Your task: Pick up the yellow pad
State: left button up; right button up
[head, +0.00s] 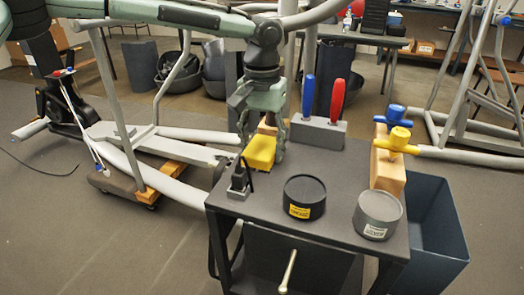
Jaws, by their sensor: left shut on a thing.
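The yellow pad (259,154) is a small block at the back left of the dark cart top (331,232). My left gripper (263,141) points down over it, one finger on each side, and is shut on the pad. I cannot tell whether the pad still touches the cart top. The gripper's fingers hide part of the pad's upper area. My right gripper is not in view.
A grey block with blue and red handles (318,131) stands right of the pad. A small black holder (238,182), black tin (304,197) and grey tin (377,214) stand in front. A wooden block with blue and yellow knobs (388,173) is at the right edge, beside a blue bin (436,238).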

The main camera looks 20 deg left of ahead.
aim_at(263, 147)
pick_arm(q)
jog(key=shift+r, duration=0.1)
notch_tip(263, 147, up, 4)
jog(key=shift+s+d+r, duration=0.15)
jog(key=s+d+r, duration=0.5)
jog(key=s+r, duration=0.1)
jog(key=s, duration=0.3)
jog(key=shift+s+d+r, duration=0.25)
jog(key=shift+s+d, duration=0.1)
jog(key=o, duration=0.3)
jog(key=c, duration=0.3)
jog(key=shift+d, duration=0.15)
